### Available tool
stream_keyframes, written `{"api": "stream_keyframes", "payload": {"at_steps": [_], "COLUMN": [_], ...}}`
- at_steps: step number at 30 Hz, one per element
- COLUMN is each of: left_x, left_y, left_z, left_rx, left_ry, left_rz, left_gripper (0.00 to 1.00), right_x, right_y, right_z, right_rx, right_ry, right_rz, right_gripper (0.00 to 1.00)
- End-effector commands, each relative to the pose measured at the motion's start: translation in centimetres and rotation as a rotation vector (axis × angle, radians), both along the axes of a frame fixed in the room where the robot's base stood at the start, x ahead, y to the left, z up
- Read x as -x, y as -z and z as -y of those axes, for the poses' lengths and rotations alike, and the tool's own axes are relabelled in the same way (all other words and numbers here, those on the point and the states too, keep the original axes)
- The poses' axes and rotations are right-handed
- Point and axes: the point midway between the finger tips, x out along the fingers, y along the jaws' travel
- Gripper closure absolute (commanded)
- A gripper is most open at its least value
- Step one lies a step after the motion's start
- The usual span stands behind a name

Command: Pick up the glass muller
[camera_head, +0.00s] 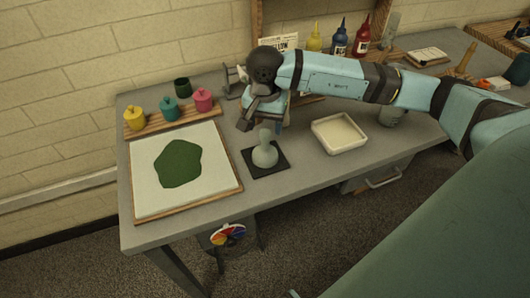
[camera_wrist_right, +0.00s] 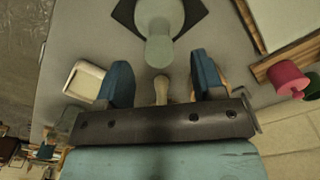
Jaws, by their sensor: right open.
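The glass muller (camera_head: 265,155) is pale green, with a wide round base and a narrow upright handle. It stands on a dark square mat (camera_head: 279,168) near the front of the table. In the right wrist view the muller (camera_wrist_right: 158,14) is at the top, in front of the fingers, with the dark mat (camera_wrist_right: 125,13) around its base. My right gripper (camera_head: 251,118) is just behind and above the muller in the head view. In the wrist view its blue fingers (camera_wrist_right: 162,66) are apart, and the muller appears outside them. My left gripper is not in view.
A white board with a green patch (camera_head: 150,199) lies left of the mat. A shallow cream tray (camera_head: 340,146) sits to the right. Yellow (camera_head: 134,120), teal (camera_head: 169,111) and pink (camera_head: 203,100) pots stand at the back left. Bottles (camera_head: 339,40) stand behind my right arm.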

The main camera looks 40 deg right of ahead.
Motion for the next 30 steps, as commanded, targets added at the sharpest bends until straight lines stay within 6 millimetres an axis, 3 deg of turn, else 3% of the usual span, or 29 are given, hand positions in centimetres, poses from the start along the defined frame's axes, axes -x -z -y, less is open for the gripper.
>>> {"api": "stream_keyframes", "payload": {"at_steps": [10,17,20,25,26,30], "left_x": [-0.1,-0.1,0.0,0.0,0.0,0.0], "left_y": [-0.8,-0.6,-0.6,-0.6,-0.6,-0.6], "left_z": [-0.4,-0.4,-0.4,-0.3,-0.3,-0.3], "left_rx": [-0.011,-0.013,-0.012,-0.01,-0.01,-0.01], "left_ry": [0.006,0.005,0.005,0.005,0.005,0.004], "left_rz": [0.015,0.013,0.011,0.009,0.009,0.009], "left_gripper": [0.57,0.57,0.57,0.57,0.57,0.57], "right_x": [0.3,0.2,0.2,0.2,0.2,0.2], "right_y": [4.5,4.9,4.9,4.9,4.9,4.8], "right_z": [-0.1,-0.1,-0.1,-0.1,-0.1,-0.1], "right_rx": [-0.002,-0.001,-0.001,-0.001,-0.001,-0.002], "right_ry": [0.002,0.0,0.0,0.0,0.0,0.001], "right_rz": [-0.003,0.0,0.0,0.0,0.0,0.001], "right_gripper": [0.38,0.38,0.56,0.95,1.0,1.0]}}
